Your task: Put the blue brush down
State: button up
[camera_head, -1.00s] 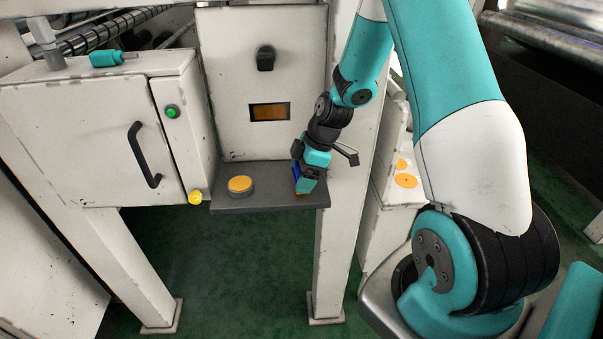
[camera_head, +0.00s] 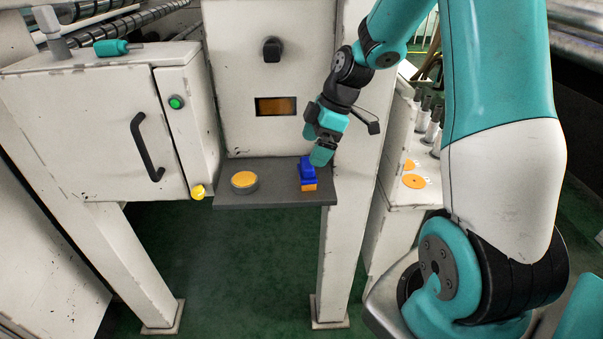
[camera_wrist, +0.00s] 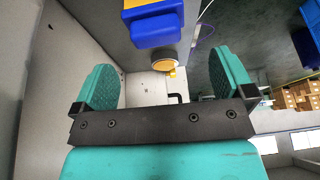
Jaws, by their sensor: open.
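The blue brush (camera_head: 307,172), with an orange lower part, stands on the right end of the small grey shelf (camera_head: 275,200). My gripper (camera_head: 320,150) is just above the brush and a little to its right, apart from it. In the wrist view my gripper (camera_wrist: 165,85) has its two teal fingers spread wide with nothing between them. The blue brush (camera_wrist: 152,30) shows there at the top, beyond the fingers.
A round orange-topped disc (camera_head: 244,180) sits on the shelf left of the brush. A white cabinet (camera_head: 90,140) with a black handle stands at the left. A teal-handled tool (camera_head: 112,47) lies on top of it. A white post (camera_head: 335,245) is below the shelf's right end.

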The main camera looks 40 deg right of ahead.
jog(key=s+a+r+m+g, duration=0.1)
jog(key=s+a+r, duration=0.3)
jog(key=a, duration=0.4)
jog(key=s+a+r+m, duration=0.1)
jog(key=s+a+r, duration=0.25)
jog(key=a, duration=0.45)
jog(key=s+a+r+m, duration=0.1)
jog(key=s+a, duration=0.3)
jog(key=s, duration=0.2)
jog(key=s+a+r+m+g, duration=0.1)
jog(key=s+a+r+m, duration=0.1)
jog(key=s, duration=0.5)
jog(key=shift+s+a+r, duration=0.2)
jog(key=shift+s+a, duration=0.1)
jog(key=shift+a, duration=0.6)
